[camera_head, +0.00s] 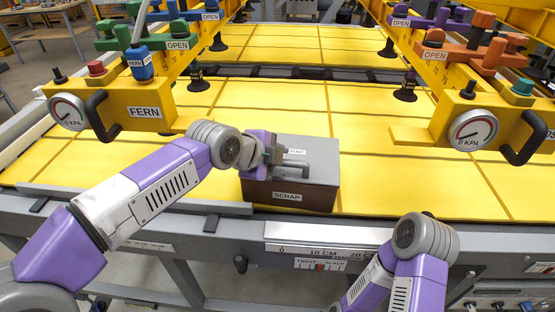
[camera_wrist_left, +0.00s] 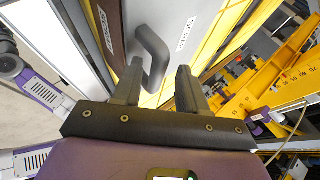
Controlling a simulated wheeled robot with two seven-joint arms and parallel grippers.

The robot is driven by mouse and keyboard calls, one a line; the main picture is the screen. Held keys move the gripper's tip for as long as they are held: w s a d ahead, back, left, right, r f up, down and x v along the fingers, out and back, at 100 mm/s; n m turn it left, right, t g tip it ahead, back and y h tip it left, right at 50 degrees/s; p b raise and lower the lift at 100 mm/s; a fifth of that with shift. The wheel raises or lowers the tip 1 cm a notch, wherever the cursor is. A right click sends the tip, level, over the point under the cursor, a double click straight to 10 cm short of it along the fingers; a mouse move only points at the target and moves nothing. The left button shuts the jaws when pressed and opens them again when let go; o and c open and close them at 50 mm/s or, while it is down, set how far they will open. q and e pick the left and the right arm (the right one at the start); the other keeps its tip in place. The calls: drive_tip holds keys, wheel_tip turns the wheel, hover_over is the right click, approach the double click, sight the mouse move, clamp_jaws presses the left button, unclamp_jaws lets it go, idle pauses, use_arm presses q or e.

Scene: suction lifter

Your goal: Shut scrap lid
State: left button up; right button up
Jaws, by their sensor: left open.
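The scrap box (camera_head: 258,193) stands on the yellow table near its front edge, with a brown front labelled SCRAP. Its grey lid (camera_head: 318,165) appears to lie flat on top, with a dark bar handle (camera_head: 295,170). My left gripper (camera_head: 280,154) is over the left part of the lid, close to the handle. In the left wrist view, the two fingers of the left gripper (camera_wrist_left: 158,82) are apart, and the handle (camera_wrist_left: 152,55) shows just beyond and between them. I cannot tell whether they touch it. My right gripper is out of view; only the right arm shows.
Yellow lifter frames with gauges stand left (camera_head: 150,112) and right (camera_head: 450,112), carrying black handles, coloured valves and suction cups. The grey front rail (camera_head: 330,232) carries a centimetre scale. The yellow table surface (camera_head: 375,185) is clear right of the box.

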use_arm(q)
drive_tip(key=shift+r, duration=0.1)
drive_tip(key=p+v, duration=0.1)
drive_tip(key=v, duration=0.6)
drive_tip(key=shift+s+a+p, duration=0.15)
drive_tip(key=shift+s+p, duration=0.1)
drive_tip(key=shift+p, duration=0.05)
